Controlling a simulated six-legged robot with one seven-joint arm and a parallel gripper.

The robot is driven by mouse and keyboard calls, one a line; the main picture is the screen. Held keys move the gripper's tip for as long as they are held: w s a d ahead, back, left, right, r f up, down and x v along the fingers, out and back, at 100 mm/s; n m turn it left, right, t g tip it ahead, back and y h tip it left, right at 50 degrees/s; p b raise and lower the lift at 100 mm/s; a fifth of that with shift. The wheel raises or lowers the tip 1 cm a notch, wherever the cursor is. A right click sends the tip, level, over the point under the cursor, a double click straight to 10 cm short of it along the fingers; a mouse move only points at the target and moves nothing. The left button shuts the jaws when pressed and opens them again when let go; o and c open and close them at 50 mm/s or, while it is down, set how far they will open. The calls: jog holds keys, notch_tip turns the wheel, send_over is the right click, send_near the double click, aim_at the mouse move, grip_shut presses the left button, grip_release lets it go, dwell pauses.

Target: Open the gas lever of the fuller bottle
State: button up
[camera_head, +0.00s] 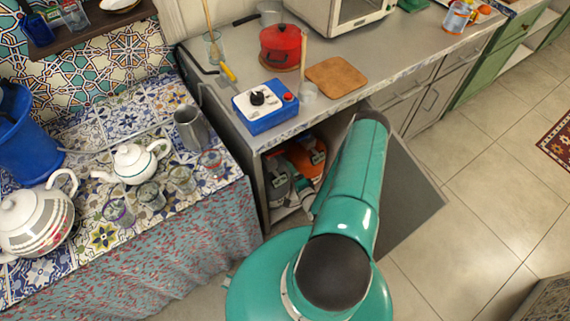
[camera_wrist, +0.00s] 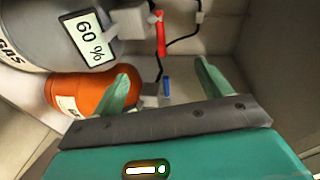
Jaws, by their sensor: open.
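In the wrist view, a grey gas bottle (camera_wrist: 40,30) lies at the upper left of the picture, with a display (camera_wrist: 86,36) reading "60 %". A red lever (camera_wrist: 160,35) is beside its white valve fitting. Below it is an orange bottle (camera_wrist: 75,92); its display reading cannot be seen. A small blue lever (camera_wrist: 166,86) is near the orange bottle's fitting. My gripper (camera_wrist: 164,72) is open and empty, its fingers apart, with the blue lever showing between them. The head view also shows the grey bottle (camera_head: 278,186) and orange bottle (camera_head: 302,154) inside the cabinet.
The cabinet door (camera_head: 412,200) stands open right of my arm. The counter (camera_head: 352,60) above holds a blue box (camera_head: 265,113) with a knob, a red pot (camera_head: 281,46) and a board (camera_head: 336,77). A tiled table with teapots (camera_head: 134,162) is at left. Black hoses (camera_wrist: 185,38) run behind the levers.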

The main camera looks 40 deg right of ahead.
aim_at(275, 154)
jog(key=o, duration=0.3)
jog(key=shift+a+f+n, duration=0.25)
jog(key=shift+f+n, duration=0.1)
jog(key=shift+n, duration=0.75)
jog(key=shift+o, duration=0.5)
jog(key=n, duration=0.3)
jog(key=f+n, duration=0.1)
jog(key=n, duration=0.1)
jog(key=shift+a+t, duration=0.25)
jog(key=shift+t, duration=0.15)
jog(key=w+n, duration=0.3)
jog(key=w, duration=0.1)
jog(key=w+d+n, duration=0.1)
jog(key=w+n, duration=0.2)
jog(key=w, duration=0.2)
jog(key=w+d+n+t, duration=0.1)
jog(key=w+n, duration=0.2)
jog(key=w, duration=0.1)
jog(key=shift+w+f, duration=0.25)
jog(key=shift+w, duration=0.05)
jog(key=shift+c, duration=0.2)
jog(key=c, duration=1.1)
jog(key=shift+a, duration=0.1)
